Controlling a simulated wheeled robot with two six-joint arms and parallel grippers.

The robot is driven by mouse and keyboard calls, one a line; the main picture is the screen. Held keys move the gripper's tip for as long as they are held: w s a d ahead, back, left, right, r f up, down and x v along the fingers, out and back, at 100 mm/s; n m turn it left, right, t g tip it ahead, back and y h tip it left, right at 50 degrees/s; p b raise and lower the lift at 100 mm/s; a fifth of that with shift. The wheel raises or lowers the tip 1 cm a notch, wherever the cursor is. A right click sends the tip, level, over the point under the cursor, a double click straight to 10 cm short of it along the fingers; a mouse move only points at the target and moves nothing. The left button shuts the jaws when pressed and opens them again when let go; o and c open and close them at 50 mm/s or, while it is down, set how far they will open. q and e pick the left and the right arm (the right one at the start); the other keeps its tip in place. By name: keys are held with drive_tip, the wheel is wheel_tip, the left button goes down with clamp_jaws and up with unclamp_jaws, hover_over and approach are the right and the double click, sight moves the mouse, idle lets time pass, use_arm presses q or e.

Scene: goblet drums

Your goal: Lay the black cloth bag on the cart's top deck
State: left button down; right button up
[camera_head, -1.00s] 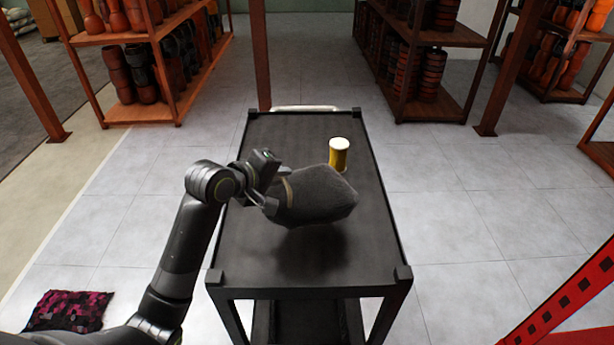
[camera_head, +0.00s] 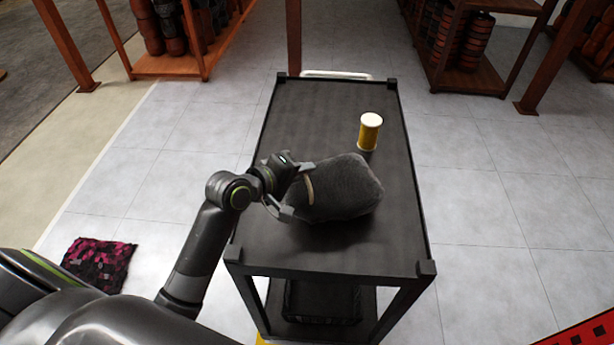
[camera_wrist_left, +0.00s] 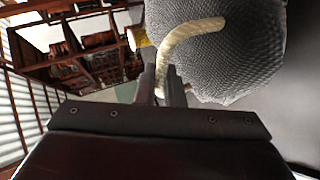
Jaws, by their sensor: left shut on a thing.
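The black cloth bag (camera_head: 342,190) shows dark grey in the head view, over the middle of the cart's top deck (camera_head: 350,246), with a shadow below it. I cannot tell whether it touches the deck. My left gripper (camera_head: 297,190) is at the bag's left end, shut on it near its pale cord. In the left wrist view the bag (camera_wrist_left: 235,60) fills the upper right, with the pale cord (camera_wrist_left: 185,33) curving across it beside the fingers. My right gripper is not in view.
A yellow drum-shaped object with a white top (camera_head: 369,132) stands on the deck just behind the bag. The deck has raised corners and a pale handle (camera_head: 337,75) at the far end. Deck is clear in front. A patterned cushion (camera_head: 100,264) lies on the floor at left.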

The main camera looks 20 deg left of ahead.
sight(303, 183)
use_arm(q)
drive_tip(key=shift+f, duration=0.5)
wheel_tip(303, 183, down, 4)
drive_tip(key=shift+w+r, duration=0.1)
drive_tip(key=shift+r, duration=0.15)
drive_tip(key=c, duration=1.8)
unclamp_jaws()
drive_tip(key=shift+o, duration=1.3)
drive_tip(key=v, duration=1.2)
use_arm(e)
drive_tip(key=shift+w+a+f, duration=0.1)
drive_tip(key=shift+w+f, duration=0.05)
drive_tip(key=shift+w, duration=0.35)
